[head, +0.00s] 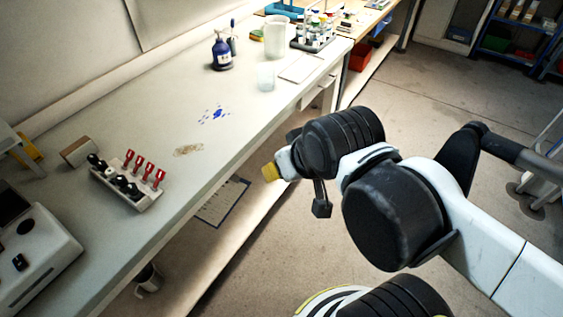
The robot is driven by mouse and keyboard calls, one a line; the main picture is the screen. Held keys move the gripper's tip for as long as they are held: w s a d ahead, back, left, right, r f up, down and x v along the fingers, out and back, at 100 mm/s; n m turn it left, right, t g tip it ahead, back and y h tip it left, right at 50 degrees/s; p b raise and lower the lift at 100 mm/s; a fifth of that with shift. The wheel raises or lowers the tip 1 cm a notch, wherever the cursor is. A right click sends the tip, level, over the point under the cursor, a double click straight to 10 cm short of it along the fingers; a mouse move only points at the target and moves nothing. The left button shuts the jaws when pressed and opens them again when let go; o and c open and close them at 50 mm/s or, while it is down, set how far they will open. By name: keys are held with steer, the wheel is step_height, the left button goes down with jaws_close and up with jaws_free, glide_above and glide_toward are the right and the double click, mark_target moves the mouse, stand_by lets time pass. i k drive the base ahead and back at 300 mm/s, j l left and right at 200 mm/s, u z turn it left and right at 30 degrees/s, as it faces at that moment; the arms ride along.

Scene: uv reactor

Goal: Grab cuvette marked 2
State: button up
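A white rack (150,198) stands on the bench at the left in the head view. It holds several upright pieces with red tops (147,171) in one row and several black-capped pieces (121,181) in another. I cannot read any number on them, so I cannot tell which cuvette is marked 2. My gripper (290,175) is at the end of the arm near mid-picture, to the right of the rack and well apart from it. It is seen from behind and the side, and its fingers are mostly hidden. I cannot tell whether it is open or shut.
A white device (38,262) stands left of the rack, and a small brown-and-white block (78,151) behind it. A blue bottle (222,54), a clear beaker (266,76) and a bottle rack (313,40) stand farther back. Blue spots and a brown stain mark the clear mid-bench.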

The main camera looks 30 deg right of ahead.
mark_target(131, 188)
steer(key=i+l+u, duration=0.1)
steer(key=l+u, duration=1)
steer(key=i+j, duration=0.05)
steer(key=j, duration=0.05)
